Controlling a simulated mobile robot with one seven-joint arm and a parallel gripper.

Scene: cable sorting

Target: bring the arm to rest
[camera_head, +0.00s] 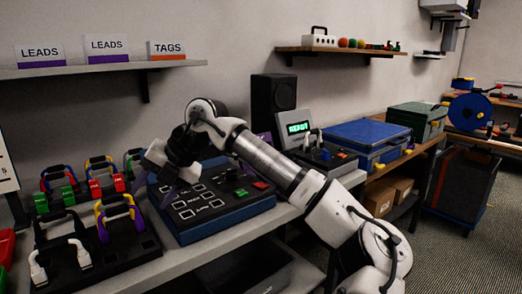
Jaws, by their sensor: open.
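My arm reaches from the lower right across the bench, and its wrist bends down at the far end. My gripper (163,172) hangs above the left part of a blue control panel (217,229) with several buttons. I see nothing between its fingers, which are small and partly dark in this view. The gripper appears apart from the panel, though I cannot tell the gap. My forearm hides part of the bench behind it.
Racks with looped coloured cables (100,245) stand left of the gripper. A black speaker (273,95) and a lit display (297,128) stand behind the arm. A blue case (355,137) lies to the right. A shelf (60,70) with label boxes hangs above.

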